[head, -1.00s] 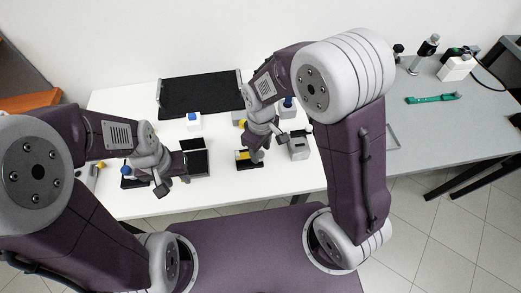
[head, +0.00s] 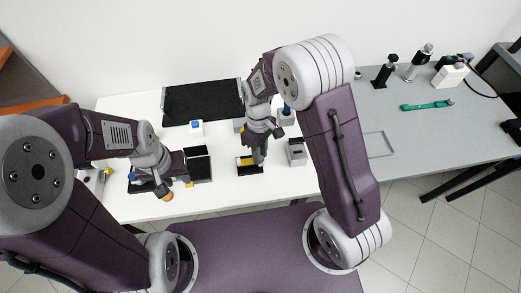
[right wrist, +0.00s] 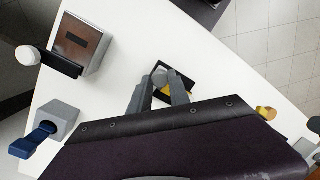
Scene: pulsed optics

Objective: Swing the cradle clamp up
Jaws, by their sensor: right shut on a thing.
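A small black cradle base (head: 250,171) with a yellow part (head: 246,160) stands near the front of the white table. It also shows in the right wrist view (right wrist: 183,76), partly hidden by the fingers. My right gripper (head: 259,159) reaches down at it, and its fingers (right wrist: 160,92) are closed in around the yellow part. Which piece they pinch is too small to tell, though it looks like the clamp. My left gripper (head: 168,188) is low at the left of the table. A tan round piece (head: 167,196) shows at its tips; its jaws are unclear.
A grey box (head: 296,152) stands right of the cradle. A grey block with a blue lever (right wrist: 50,130) shows in the wrist view. A black open box (head: 199,163) and a black mat (head: 201,100) lie left and behind. Posts (head: 385,72) stand on the grey table.

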